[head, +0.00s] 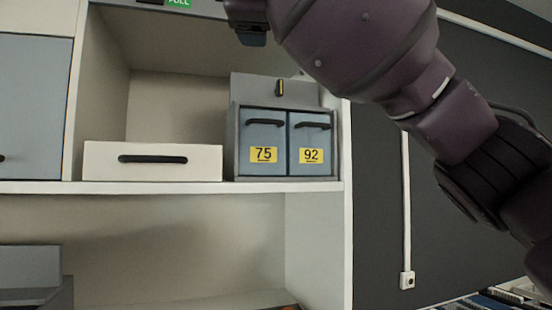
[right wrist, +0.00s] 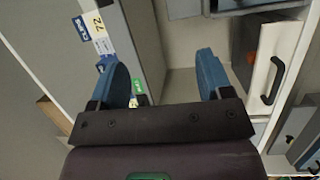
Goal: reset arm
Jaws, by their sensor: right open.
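My right arm comes in from the right of the head view and reaches up across the shelf unit's upper right. Only part of the right gripper (head: 252,36) shows, at the top edge of the head view. In the right wrist view the right gripper (right wrist: 165,76) is open. Its two blue fingers stand wide apart with nothing between them. My left gripper is in neither view.
A white shelf unit (head: 348,230) holds a white drawer box (head: 105,160) and a grey cabinet (head: 235,150) with blue drawers marked 75 and 92. The lower shelf space is mostly clear. A dark wall (head: 378,200) with a socket (head: 407,280) stands at right.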

